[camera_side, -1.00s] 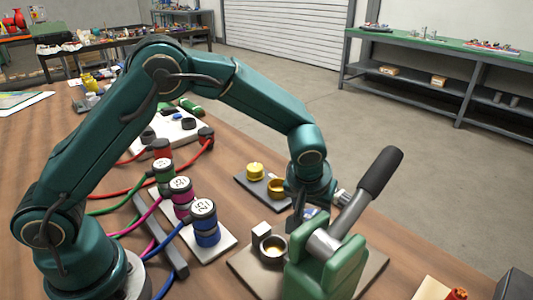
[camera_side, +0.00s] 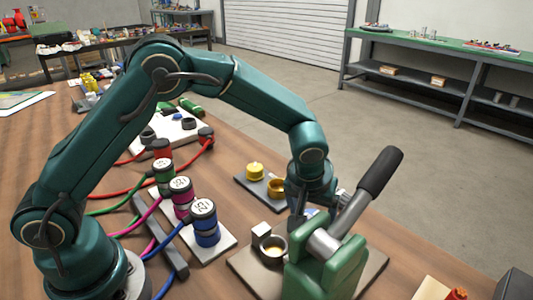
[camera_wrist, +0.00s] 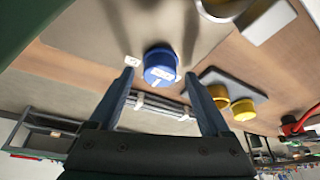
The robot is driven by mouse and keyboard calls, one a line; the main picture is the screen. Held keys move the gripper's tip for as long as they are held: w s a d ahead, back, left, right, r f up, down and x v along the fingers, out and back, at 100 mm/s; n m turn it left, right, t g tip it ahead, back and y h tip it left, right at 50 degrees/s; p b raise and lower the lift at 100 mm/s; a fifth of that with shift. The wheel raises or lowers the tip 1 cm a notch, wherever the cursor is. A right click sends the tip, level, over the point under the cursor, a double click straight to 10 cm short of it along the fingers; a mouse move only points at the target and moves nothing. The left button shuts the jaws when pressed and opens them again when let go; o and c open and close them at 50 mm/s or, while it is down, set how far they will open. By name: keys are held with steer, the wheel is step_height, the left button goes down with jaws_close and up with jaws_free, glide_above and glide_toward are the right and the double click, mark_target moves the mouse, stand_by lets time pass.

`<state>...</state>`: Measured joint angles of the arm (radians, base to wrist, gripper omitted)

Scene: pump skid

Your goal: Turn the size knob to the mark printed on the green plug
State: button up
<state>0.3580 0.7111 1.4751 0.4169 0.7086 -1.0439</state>
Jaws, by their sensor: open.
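The size knob appears to be the blue round knob (camera_wrist: 161,62) in the wrist view, with a white mark on it and a small white label (camera_wrist: 132,61) on the plate beside it. My gripper (camera_wrist: 163,84) is open, its two fingers apart on either side of the knob in that view; I see no contact. In the side view my gripper (camera_side: 298,218) points down behind the green lever press, which partly hides the knob. The green plug (camera_side: 163,179) stands upright in the row of plugs; its white top carries dark print too small to read.
A pink plug (camera_side: 181,199) and a blue plug (camera_side: 205,226) stand nearby with hoses. The green press (camera_side: 326,268) with its black-handled lever (camera_side: 380,172) rises close to my gripper. A yellow cap (camera_side: 255,171) and a brass cup (camera_side: 277,188) sit on a dark plate behind.

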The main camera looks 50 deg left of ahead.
steer(key=r, duration=0.4)
steer(key=shift+a+r, duration=0.15)
steer(key=shift+a, duration=0.2)
steer(key=s+a+r, duration=0.2)
steer(key=a+r, duration=0.4)
steer(key=a, duration=0.4)
steer(key=shift+s+a+r, duration=0.15)
steer(key=shift+s+a, duration=0.15)
steer(key=shift+s, duration=0.05)
